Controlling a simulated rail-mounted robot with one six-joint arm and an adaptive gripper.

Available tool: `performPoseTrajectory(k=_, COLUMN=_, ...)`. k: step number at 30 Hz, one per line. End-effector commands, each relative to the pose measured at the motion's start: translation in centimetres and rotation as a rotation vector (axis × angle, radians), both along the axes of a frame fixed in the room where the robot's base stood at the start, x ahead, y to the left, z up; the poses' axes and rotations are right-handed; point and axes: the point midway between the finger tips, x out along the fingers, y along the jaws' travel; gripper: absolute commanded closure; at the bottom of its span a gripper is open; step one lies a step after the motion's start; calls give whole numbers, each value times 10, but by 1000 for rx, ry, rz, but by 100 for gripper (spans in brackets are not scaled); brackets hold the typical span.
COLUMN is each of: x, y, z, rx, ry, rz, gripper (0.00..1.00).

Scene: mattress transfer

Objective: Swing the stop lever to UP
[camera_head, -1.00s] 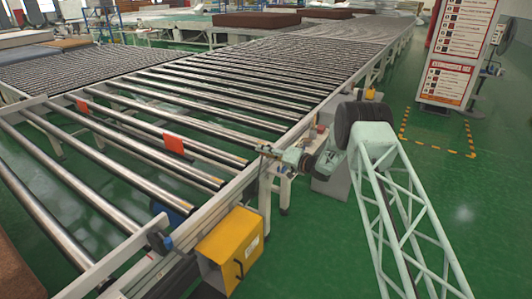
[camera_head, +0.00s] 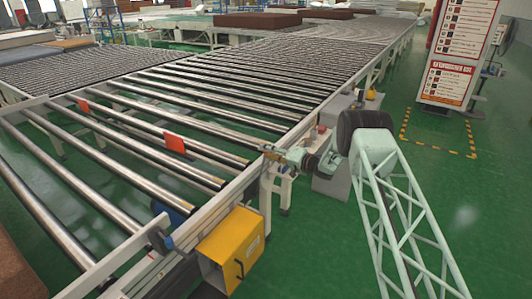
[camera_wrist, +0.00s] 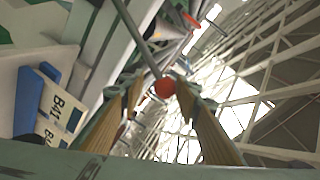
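The stop lever shows in the wrist view as a thin grey rod ending in a red ball knob (camera_wrist: 165,88). My gripper (camera_wrist: 158,92) has its two fingers apart, with the knob in line with the gap between the tips. The knob looks nearer the right finger; I cannot tell whether they touch. In the head view my gripper (camera_head: 268,150) is at the right side rail of the roller conveyor (camera_head: 215,205). The lever is too small to make out there, and no UP marking is legible.
A yellow box (camera_head: 232,246) hangs on the near end of the conveyor rail. Orange-red plates (camera_head: 174,144) stand among the rollers. A label with "B41" (camera_wrist: 62,108) is left of the fingers.

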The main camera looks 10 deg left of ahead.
Motion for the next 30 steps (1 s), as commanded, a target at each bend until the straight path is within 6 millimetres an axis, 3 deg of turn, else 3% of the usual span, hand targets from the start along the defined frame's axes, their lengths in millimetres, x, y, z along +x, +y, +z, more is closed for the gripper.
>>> performPoseTrajectory(k=17, x=-3, y=-9, z=5, rx=2, ry=-4, rz=0, gripper=68)
performPoseTrajectory(k=30, x=-26, y=-58, z=13, rx=2, ry=-2, rz=-1, gripper=68)
